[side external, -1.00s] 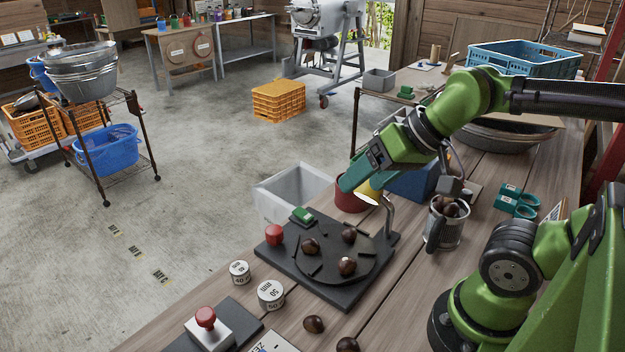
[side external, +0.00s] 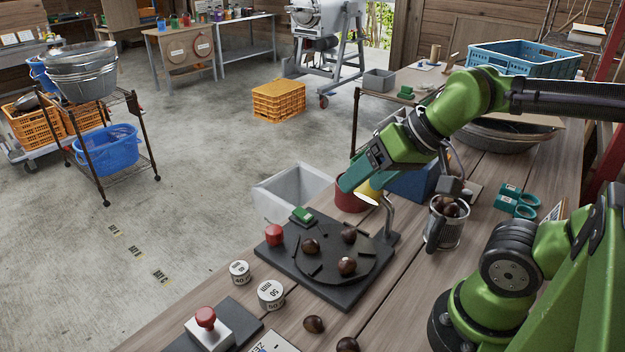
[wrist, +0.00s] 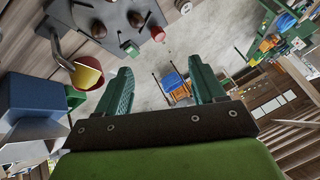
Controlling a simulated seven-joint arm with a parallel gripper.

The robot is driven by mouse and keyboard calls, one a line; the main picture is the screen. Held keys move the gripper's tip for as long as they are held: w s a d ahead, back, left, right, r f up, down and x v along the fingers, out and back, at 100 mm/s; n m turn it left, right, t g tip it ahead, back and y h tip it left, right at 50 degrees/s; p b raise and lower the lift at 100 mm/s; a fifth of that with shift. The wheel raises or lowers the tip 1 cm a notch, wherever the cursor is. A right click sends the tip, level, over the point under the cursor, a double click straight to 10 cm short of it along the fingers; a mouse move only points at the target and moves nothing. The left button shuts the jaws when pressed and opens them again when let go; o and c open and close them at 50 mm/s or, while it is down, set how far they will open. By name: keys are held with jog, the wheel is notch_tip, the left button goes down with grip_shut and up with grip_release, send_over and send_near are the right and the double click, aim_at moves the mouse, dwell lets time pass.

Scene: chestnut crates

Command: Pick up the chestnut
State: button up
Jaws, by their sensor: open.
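Three brown chestnuts lie apart on the dark round plate (side external: 325,272): one at the left (side external: 311,246), one at the back (side external: 349,235) and one at the front (side external: 347,266). Two more lie on the wooden bench in front, one whole in view (side external: 314,324) and one cut by the picture's edge (side external: 347,345). My gripper (side external: 354,180) is tilted, above and behind the plate, near the red pot. In the wrist view my gripper's fingers (wrist: 160,73) are spread and empty, and chestnuts on the plate (wrist: 136,19) show at the top.
A red pot (side external: 348,193) and blue bin (side external: 412,182) stand behind. A metal cup (side external: 446,232) holds chestnuts. White weights (side external: 270,294) and a red-button box (side external: 207,328) are at the front left.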

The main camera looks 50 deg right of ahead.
jog(key=shift+o, duration=0.3)
jog(key=g+h, duration=0.2)
jog(key=g, duration=0.5)
send_over(347, 260)
notch_tip(347, 260, down, 15)
jog(key=shift+r, duration=0.1)
jog(key=shift+f, duration=3.15)
jog(key=c, duration=1.1)
